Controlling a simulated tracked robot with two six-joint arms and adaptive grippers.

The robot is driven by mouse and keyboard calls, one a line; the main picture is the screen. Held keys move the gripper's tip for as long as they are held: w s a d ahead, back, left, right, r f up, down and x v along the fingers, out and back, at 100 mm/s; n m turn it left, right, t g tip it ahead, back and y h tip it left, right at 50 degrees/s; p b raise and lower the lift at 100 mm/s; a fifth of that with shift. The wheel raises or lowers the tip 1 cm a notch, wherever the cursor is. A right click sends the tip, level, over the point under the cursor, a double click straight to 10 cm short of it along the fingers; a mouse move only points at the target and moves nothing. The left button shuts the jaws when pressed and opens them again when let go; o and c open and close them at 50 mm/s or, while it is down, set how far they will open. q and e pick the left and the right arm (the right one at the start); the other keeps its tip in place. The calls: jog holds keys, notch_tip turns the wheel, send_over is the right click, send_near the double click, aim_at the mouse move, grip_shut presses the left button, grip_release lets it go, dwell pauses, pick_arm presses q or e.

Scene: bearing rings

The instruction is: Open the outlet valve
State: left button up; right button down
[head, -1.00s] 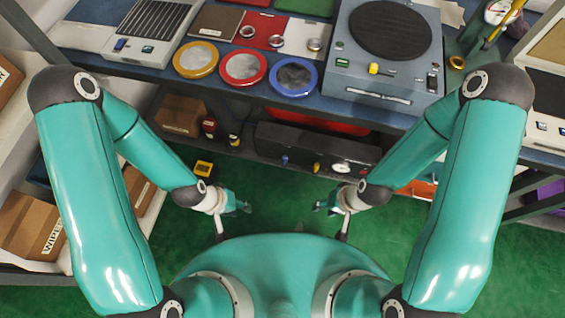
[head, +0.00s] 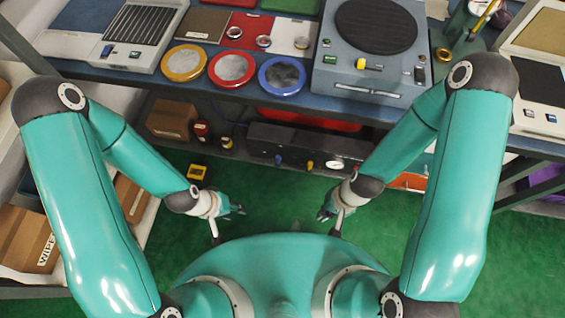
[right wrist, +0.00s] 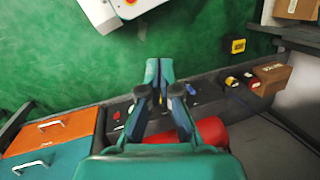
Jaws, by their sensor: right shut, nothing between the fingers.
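A long black unit (head: 300,142) stands on the lower shelf under the bench. Its front has a blue knob (head: 278,159), a yellow knob (head: 310,164) and a white round gauge (head: 334,163). I cannot tell which part is the outlet valve. My left gripper (head: 239,209) hangs above the green floor in front of the unit, apart from it; its fingers are too small to judge. My right gripper (head: 325,215) is right of it, also clear of the unit. In the right wrist view the right gripper (right wrist: 159,66) is shut and empty, partly hiding the unit behind.
The bench (head: 135,78) overhangs the shelf, with a blue-rimmed disc (head: 281,75) near its edge. A red object (head: 300,120) lies behind the unit. Left of the unit are a cardboard box (head: 172,118) and a yellow device (head: 197,172). The green floor (head: 275,205) between the grippers is clear.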

aim_at(278, 161)
jog(key=w+a+f+m+t+y+b, duration=0.2)
jog(key=w+f+m+b, duration=0.6)
jog(key=m+b, duration=0.15)
jog(key=w+a+f+m+t+y+b, duration=0.2)
jog(key=w+f+m+b, duration=0.5)
jog(key=w+m+b, duration=0.3)
jog(key=w+d+f+m+t+b, duration=0.1)
jog(key=w+d+f+b, duration=0.1)
jog(key=f+b, duration=0.4)
jog(key=w+d+f+m+t+b, duration=0.1)
jog(key=w+f+b, duration=0.3)
jog(key=f+b, duration=0.3)
jog(key=b, duration=0.3)
jog(key=shift+d+f+m+t+h, duration=0.15)
jog(key=shift+d+m+t+h, duration=0.2)
jog(key=shift+t+h, duration=0.05)
jog(key=shift+w, duration=0.1)
jog(key=w+a+r+b+x, duration=0.1)
jog(key=b+x, duration=0.3)
jog(key=x, duration=0.8)
jog(key=shift+w+a+r, duration=0.2)
jog(key=shift+w+a, duration=0.1)
jog(key=shift+a, duration=0.2)
